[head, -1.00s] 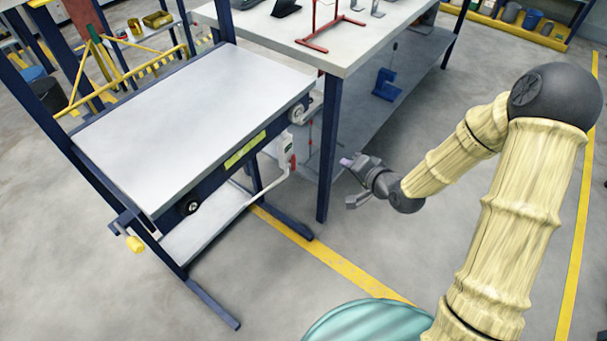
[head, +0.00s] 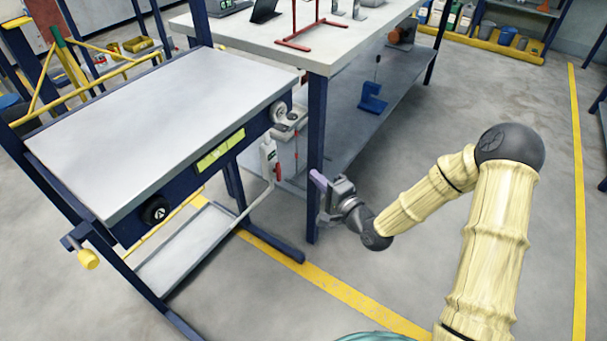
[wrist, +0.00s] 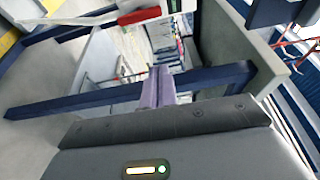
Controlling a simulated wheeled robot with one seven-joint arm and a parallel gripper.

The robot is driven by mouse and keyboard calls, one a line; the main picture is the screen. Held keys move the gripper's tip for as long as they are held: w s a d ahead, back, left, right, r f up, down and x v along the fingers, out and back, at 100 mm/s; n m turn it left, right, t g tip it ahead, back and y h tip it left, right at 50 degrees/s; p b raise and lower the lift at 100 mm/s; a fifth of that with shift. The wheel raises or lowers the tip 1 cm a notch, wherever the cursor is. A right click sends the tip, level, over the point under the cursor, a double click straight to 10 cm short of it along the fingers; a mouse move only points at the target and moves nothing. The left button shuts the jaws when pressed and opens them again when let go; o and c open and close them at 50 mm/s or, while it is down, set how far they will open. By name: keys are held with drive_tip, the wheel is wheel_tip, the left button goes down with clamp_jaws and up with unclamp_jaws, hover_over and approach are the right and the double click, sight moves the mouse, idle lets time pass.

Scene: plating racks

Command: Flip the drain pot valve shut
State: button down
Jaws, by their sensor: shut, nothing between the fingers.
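A white fitting with a red part (head: 270,160) hangs on the front right side of the rack bench, with a pale bent pipe (head: 262,192) running down from it. I take it for the drain pot valve, but its lever position is too small to tell. A red handle on a white body (wrist: 140,15) shows at the top of the wrist view.
The grey-topped bench (head: 160,120) is at left, with a small round pot-like part (head: 287,117) at its right corner. A white table (head: 325,62) on a blue leg (head: 316,140) stands behind my gripper. The floor (head: 400,270) at right is open.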

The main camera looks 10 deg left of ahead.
sight(276, 171)
drive_tip(key=w+a+b, duration=0.2)
drive_tip(key=a+b, duration=0.2)
drive_tip(key=a, duration=0.4)
drive_tip(key=shift+w+a, duration=0.25)
drive_tip(key=shift+d, duration=0.1)
idle(0.5)
